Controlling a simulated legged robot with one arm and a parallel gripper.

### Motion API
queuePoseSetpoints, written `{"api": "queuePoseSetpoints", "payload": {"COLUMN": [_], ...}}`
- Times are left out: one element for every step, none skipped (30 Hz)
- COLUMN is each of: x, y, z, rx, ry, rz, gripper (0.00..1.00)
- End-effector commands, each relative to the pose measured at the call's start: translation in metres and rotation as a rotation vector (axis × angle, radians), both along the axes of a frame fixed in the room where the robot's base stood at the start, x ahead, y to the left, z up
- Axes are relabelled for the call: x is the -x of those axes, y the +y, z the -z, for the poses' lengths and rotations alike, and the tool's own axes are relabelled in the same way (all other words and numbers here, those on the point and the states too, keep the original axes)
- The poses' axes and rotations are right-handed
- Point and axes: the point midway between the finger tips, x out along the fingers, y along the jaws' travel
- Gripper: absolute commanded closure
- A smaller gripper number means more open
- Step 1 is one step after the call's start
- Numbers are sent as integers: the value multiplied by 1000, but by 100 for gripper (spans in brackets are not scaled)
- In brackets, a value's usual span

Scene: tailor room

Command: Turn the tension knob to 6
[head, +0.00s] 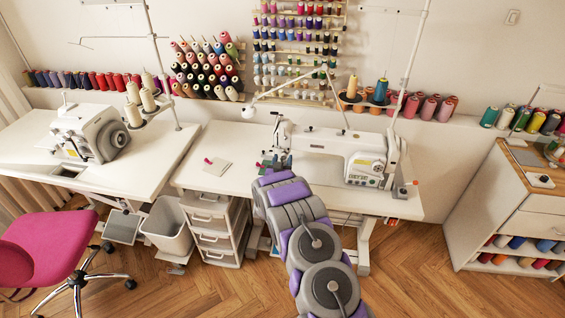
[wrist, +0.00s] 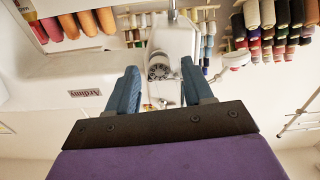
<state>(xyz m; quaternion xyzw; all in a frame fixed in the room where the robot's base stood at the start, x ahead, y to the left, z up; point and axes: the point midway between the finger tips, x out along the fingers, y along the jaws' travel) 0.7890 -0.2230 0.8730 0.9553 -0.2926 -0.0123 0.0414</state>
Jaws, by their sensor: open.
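The white sewing machine (head: 325,142) stands on the middle table, and its head end is at the left, by my gripper (head: 277,163). In the wrist view, which looks upside down, the round grey tension knob (wrist: 159,70) is on the machine's white head (wrist: 175,38). My gripper (wrist: 160,78) is open, with one blue finger on each side of the knob in the picture. The fingers look apart from the knob, and I see nothing held. The knob's numbers are too small to read. In the head view my arm and gripper hide the knob.
The middle table (head: 225,182) has a small pad with a red item (head: 216,168) left of my gripper. A thin lamp arm (head: 290,83) reaches above the machine. A grey bin (head: 168,228) and a pink chair (head: 45,248) stand at the left. Wood floor is clear at front right.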

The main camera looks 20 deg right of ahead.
Motion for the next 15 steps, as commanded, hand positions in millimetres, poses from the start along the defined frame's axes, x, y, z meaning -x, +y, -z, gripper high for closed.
{"api": "queuePoseSetpoints", "payload": {"x": [-1,-1,-1,-1,-1,-1,-1,-1,-1,-1,-1,-1,-1,-1,-1], "y": [0,-1,-1,-1,-1,-1,-1,-1,-1,-1,-1,-1,-1,-1,0], "z": [0,0,0,0,0,0,0,0,0,0,0,1,1,1,1], "rx": [0,1,0,0,0,0,0,0,0,0,0,0,0,0,0], "ry": [0,1,1,1,1,1,1,1,2,2,2,2,2,2,2], "rz": [0,0,0,0,0,0,0,-1,-1,0,0,0,0,0,0], "gripper": [49,49,49,49,49,49,49,49,51,53,56,60,63,66,70]}}
